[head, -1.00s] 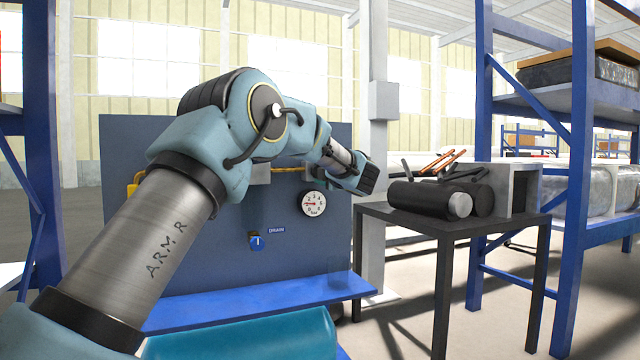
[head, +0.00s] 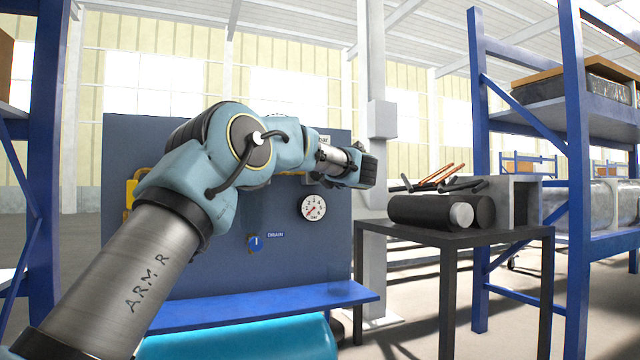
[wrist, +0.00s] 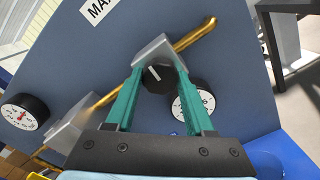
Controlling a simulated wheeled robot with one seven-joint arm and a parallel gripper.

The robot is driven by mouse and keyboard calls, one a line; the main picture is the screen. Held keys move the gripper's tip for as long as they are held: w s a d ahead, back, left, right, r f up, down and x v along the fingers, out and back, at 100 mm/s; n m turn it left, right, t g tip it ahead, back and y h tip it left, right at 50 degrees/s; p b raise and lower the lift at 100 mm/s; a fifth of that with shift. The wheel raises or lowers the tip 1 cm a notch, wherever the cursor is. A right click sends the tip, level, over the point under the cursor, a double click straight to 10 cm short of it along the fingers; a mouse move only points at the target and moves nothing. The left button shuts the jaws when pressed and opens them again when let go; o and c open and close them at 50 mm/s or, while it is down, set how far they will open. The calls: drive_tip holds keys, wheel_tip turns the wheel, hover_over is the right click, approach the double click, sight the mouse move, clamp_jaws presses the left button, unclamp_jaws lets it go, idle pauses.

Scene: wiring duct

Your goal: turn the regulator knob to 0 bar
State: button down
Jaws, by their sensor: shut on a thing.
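The regulator knob (wrist: 157,78) is black with a white pointer line, seen in the wrist view in front of its grey regulator body (wrist: 158,48). My gripper (wrist: 158,82) is shut on the knob, one teal finger at each side. In the head view my wrist end hides the knob. The round white pressure gauge (head: 313,207) sits below the regulator, its red needle pointing to the lower left; the exact reading is too small to tell. It also shows in the wrist view (wrist: 183,107), partly behind the right finger.
A brass pipe (wrist: 196,38) runs through the regulator on the blue panel (head: 200,285). A second gauge (wrist: 23,117) is at the left of the wrist view. A blue drain valve (head: 255,243) sits lower on the panel. A dark table (head: 450,232) with cylinders stands at right.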

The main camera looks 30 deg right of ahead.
drive_tip(key=shift+n, duration=0.4)
drive_tip(key=shift+c, duration=1.3)
unclamp_jaws()
drive_tip(key=s+a, duration=0.1)
drive_tip(key=s, duration=0.9)
drive_tip(key=shift+s+a, duration=0.15)
drive_tip(key=shift+s, duration=0.25)
